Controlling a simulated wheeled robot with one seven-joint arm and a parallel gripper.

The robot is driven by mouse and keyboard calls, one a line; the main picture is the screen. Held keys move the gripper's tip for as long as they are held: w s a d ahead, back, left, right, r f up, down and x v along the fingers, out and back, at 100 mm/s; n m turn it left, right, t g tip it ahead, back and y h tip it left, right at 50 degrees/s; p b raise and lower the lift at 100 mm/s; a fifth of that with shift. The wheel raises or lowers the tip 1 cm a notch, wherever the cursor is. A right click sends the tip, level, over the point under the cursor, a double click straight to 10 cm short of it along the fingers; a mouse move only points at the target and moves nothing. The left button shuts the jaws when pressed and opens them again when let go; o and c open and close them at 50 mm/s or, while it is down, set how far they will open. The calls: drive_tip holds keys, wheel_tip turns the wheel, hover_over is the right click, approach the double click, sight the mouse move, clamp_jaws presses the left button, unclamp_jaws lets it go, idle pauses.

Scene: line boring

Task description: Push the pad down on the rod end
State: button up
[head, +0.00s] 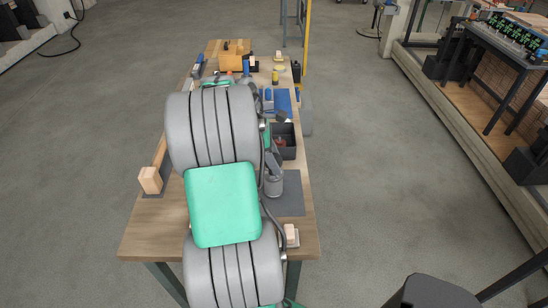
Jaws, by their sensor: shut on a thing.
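My own large grey and green arm covers the middle of the bench and hides much of the work area. My gripper is not visible; it is hidden behind the arm. A grey metal part (273,186) shows just right of the arm, over or on a dark mat (291,200). I cannot tell whether it is the rod end. No pad can be made out with certainty.
The wooden bench (150,228) is bare at its front left. A wooden-headed mallet (150,180) lies at its left edge. A dark bin (286,143), a blue tray (283,103) and an orange-brown box (228,60) stand farther back. Open floor lies on both sides.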

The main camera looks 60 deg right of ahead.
drive_tip(key=shift+f, duration=0.4)
drive_tip(key=o, duration=1.5)
drive_tip(key=p+v, duration=0.2)
drive_tip(key=v, duration=0.1)
drive_tip(key=shift+r, duration=0.15)
drive_tip(key=shift+v, duration=2.35)
